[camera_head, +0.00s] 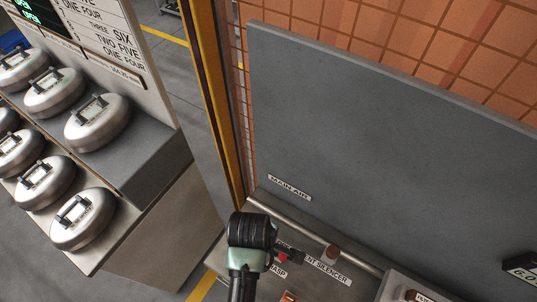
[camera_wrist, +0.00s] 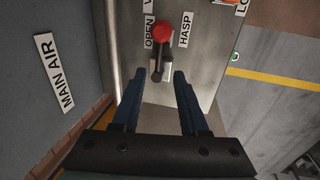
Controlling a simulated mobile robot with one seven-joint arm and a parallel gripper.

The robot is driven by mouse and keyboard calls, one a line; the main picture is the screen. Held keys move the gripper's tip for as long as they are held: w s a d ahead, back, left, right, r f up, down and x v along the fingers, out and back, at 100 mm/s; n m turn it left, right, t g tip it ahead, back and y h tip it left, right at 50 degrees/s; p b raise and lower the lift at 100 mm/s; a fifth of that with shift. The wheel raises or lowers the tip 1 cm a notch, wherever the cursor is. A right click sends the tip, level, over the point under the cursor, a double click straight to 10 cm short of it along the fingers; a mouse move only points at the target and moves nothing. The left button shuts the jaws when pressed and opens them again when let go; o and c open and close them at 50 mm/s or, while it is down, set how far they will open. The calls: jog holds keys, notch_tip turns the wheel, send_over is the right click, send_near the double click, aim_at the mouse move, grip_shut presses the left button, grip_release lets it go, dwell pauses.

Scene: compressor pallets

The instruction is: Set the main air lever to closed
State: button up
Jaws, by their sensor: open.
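A lever with a red ball knob (camera_wrist: 161,29) and a dark arm stands on a grey metal panel in the wrist view. An OPEN label (camera_wrist: 149,32) is on its left and a HASP label (camera_wrist: 186,29) on its right. The MAIN AIR label (camera_wrist: 54,73) is on the grey wall to the left; it also shows in the head view (camera_head: 290,188). My gripper (camera_wrist: 159,74) is open, its two blue fingers pointing towards the lever. The lever's lower end appears between the fingertips; I cannot tell if they touch. In the head view my wrist largely hides the lever.
A horizontal pipe (camera_head: 290,219) runs along the foot of the large grey board (camera_head: 390,130). A SILENCER label (camera_head: 327,268) lies to the right of my gripper. Several round metal pots (camera_head: 97,122) stand on the stepped unit at left. A yellow post (camera_head: 218,100) rises between.

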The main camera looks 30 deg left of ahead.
jog(key=shift+w+f, duration=0.2)
jog(key=shift+f, duration=0.65)
jog(key=shift+w+f, duration=0.2)
jog(key=shift+f, duration=0.7)
jog(key=shift+w+f, duration=0.2)
jog(key=shift+f, duration=0.65)
grip_shut()
